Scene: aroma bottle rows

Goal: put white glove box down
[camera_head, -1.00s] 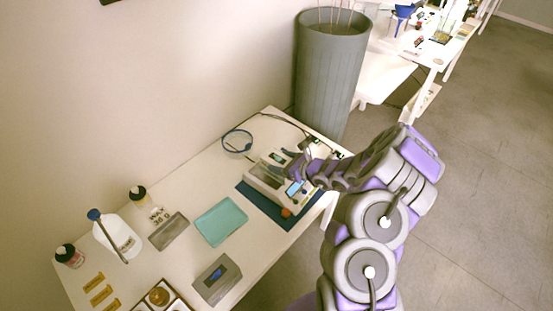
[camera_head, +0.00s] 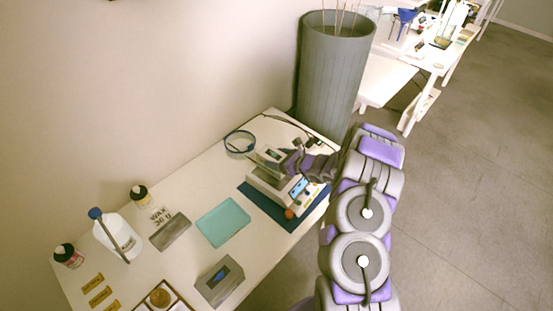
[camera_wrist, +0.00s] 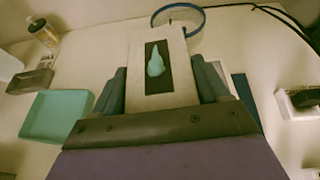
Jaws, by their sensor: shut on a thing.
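The white glove box (camera_wrist: 137,75) is held in front of my wrist. It carries a dark panel with a pale teal glove shape on it. My gripper (camera_wrist: 160,92) is shut on it, with one dark finger at each side. In the head view the box (camera_head: 262,157) shows small at the end of my gripper (camera_head: 283,160), over or beside a white device with a blue screen (camera_head: 298,187). I cannot tell whether the box touches anything below it.
The device stands on a dark blue mat (camera_head: 255,202) near the table's right end. A teal tray (camera_head: 223,222), grey boxes and bottles stand to the left. A tall grey bin (camera_head: 333,80) stands beyond the table.

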